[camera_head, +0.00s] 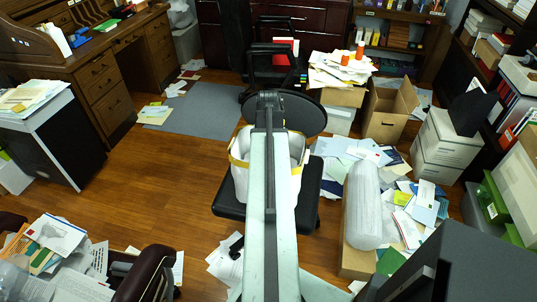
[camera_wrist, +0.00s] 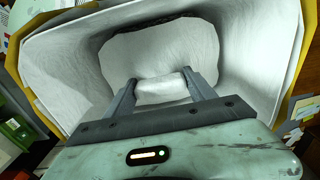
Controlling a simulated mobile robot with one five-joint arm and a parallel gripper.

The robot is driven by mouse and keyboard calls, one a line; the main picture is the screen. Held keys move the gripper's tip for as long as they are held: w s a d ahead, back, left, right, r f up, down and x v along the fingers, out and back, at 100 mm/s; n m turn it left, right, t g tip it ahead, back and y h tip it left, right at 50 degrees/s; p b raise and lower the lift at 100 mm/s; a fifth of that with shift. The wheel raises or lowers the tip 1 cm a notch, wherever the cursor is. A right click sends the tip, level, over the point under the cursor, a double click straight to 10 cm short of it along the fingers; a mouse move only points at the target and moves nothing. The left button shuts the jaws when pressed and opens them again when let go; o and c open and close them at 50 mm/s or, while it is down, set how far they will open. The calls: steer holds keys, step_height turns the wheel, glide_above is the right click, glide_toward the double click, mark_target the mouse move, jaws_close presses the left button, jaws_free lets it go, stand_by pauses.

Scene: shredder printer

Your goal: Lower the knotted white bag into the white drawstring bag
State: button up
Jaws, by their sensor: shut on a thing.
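The white drawstring bag (camera_head: 240,160) stands open on a black seat, with a yellow band around its rim. My arm covers its middle in the head view. The wrist view looks down into its pale interior (camera_wrist: 265,60), with the yellow rim at both sides. My gripper (camera_wrist: 160,82) is inside the bag's mouth, its two fingers shut on a white piece of the knotted white bag (camera_wrist: 162,90). A pale rounded shape lies beyond the fingers; I cannot tell whether it is the held bag's body or the drawstring bag's bottom. The head view hides my fingers.
The black seat (camera_head: 229,211) shows below the bag, and a dark round disc (camera_head: 313,112) is behind it. A white wrapped bundle (camera_head: 364,205) stands to the right among scattered papers. A wooden desk (camera_head: 100,75) is at left. Bare wood floor lies left of the seat.

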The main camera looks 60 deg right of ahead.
steer(key=o, duration=1.5)
steer(key=shift+c, duration=0.2)
step_height(320, 180, up, 8)
steer(key=p, duration=0.8)
steer(key=shift+f, duration=0.1)
